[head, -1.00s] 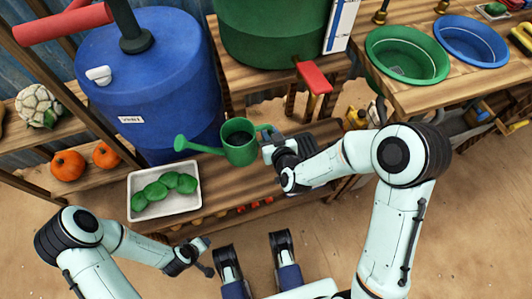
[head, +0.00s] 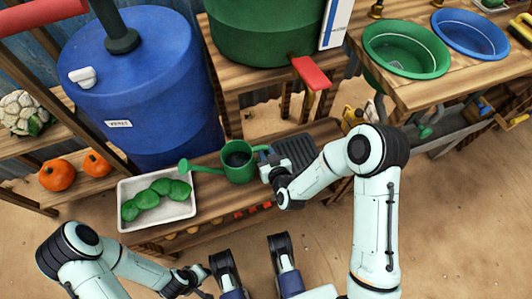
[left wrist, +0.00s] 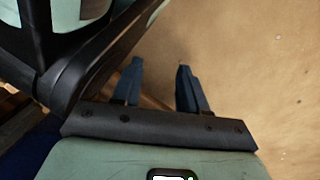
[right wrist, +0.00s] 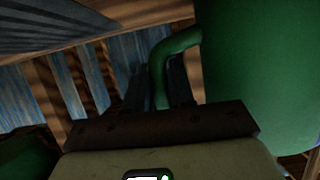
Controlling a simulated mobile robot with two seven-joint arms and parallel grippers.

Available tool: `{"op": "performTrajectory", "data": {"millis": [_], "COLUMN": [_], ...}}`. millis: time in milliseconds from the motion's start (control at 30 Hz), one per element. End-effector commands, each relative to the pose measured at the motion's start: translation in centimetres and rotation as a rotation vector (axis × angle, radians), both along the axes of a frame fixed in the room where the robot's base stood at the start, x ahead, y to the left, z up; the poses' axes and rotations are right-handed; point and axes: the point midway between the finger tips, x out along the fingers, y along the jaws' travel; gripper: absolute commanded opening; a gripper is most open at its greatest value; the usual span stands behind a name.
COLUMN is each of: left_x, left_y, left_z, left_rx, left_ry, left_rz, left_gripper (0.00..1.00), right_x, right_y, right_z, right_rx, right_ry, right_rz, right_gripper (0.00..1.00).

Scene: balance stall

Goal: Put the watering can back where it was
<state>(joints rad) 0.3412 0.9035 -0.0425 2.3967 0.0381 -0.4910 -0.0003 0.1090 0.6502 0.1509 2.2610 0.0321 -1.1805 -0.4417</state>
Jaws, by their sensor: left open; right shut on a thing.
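The green watering can (head: 238,165) is upright above or on the low wooden bench, its spout pointing left towards the white tray. I cannot tell whether its base touches the bench. My right gripper (head: 266,168) is shut on its handle from the right. In the right wrist view the curved green handle (right wrist: 163,72) passes between the fingers, and the can body (right wrist: 265,70) fills the right side. My left gripper (left wrist: 160,85) is open and empty over the sandy floor; in the head view it is low, in front of the bench.
A white tray (head: 125,208) with green vegetables is left of the can. A dark ribbed mat (head: 298,148) lies on the bench right of it. A blue barrel (head: 140,90) and large green container (head: 265,35) stand behind. Green (head: 378,65) and blue basins are back right.

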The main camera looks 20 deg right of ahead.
Motion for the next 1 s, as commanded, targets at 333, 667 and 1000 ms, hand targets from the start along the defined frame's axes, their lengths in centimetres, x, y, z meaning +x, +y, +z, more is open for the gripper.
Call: {"op": "performTrajectory", "data": {"millis": [333, 667, 1000], "left_x": [-0.4, -0.3, 2.4], "left_y": [0.0, 0.0, -0.3], "left_z": [-0.2, -0.1, 2.1], "left_rx": [-0.001, -0.001, 0.004], "left_ry": [0.012, 0.009, -0.080], "left_rz": [0.001, 0.000, -0.007], "left_gripper": [0.43, 0.43, 0.43], "right_x": [0.0, 0.0, -4.8], "right_y": [0.0, 0.0, -0.2], "right_z": [-0.2, -0.1, 2.2], "right_rx": [0.000, 0.000, -0.002], "right_ry": [0.001, 0.001, 0.004], "right_rz": [0.000, 0.000, 0.002], "right_gripper": [0.46, 0.49, 0.49]}}
